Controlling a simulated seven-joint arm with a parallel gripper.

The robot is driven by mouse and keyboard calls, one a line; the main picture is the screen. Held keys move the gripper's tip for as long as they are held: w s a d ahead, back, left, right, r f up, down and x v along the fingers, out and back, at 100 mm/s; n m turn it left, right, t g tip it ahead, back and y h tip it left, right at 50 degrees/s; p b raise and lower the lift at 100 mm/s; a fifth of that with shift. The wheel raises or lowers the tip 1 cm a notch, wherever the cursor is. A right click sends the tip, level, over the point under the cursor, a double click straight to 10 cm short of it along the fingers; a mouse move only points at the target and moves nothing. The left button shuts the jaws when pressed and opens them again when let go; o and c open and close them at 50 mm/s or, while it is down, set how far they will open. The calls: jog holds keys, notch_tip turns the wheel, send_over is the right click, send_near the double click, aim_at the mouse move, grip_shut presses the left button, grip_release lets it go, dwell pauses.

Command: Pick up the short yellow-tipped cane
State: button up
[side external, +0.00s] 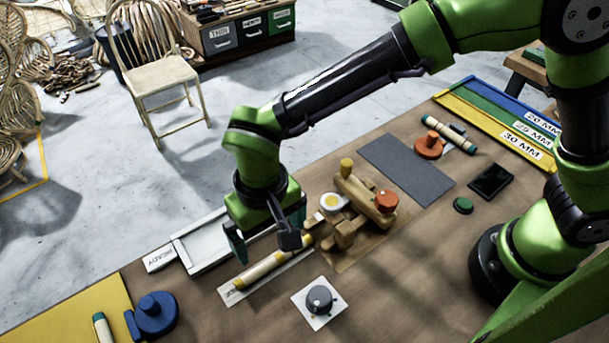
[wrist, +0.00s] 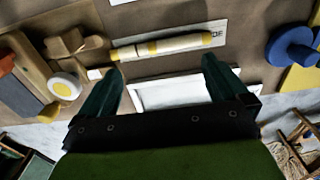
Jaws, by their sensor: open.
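The short yellow-tipped cane (side external: 262,269) lies on a white label strip (side external: 230,296) on the brown work table. It is pale with yellow bands, and it also shows in the wrist view (wrist: 170,46). My gripper (side external: 264,245) is open and empty, pointing down beside the cane, on the side toward the white tray (side external: 205,262). In the wrist view, the fingertips of my gripper (wrist: 163,68) are spread apart and the cane lies just beyond them, crossing the gap.
A wooden jig (side external: 350,228) with an orange knob stands close to the cane's right end. A grey dial (side external: 319,299) sits in front, a blue clamp (side external: 155,314) at left. Green-tipped canes lie by an orange clamp (side external: 429,146) and at lower left. A grey mat (side external: 405,168) is bare.

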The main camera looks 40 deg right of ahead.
dwell(0.4)
notch_tip(320, 180, up, 10)
jog(key=d+r+t+y, duration=0.2)
jog(key=d+r, duration=0.1)
jog(key=d, duration=1.2)
jog(key=shift+s+d+r+n+y, duration=0.2)
jog(key=shift+s+d+n+y, duration=0.1)
jog(key=shift+s+d, duration=0.05)
jog(key=s+d+r+m+t, duration=0.1)
jog(key=d, duration=0.3)
jog(key=s+d+m+t, duration=0.2)
jog(key=d, duration=0.3)
jog(key=s+d+r+m+t, duration=0.1)
jog(key=d+t, duration=0.1)
jog(key=d, duration=0.3)
jog(key=shift+s+d+r, duration=0.1)
jog(key=shift+s+r, duration=0.25)
jog(key=shift+c, duration=0.5)
jog(key=shift+d+r+m, duration=0.2)
jog(key=shift+d+m, duration=0.05)
jog(key=shift+m, duration=0.05)
jog(key=shift+c, duration=1.2)
jog(key=c, duration=0.6)
jog(key=shift+o, duration=0.2)
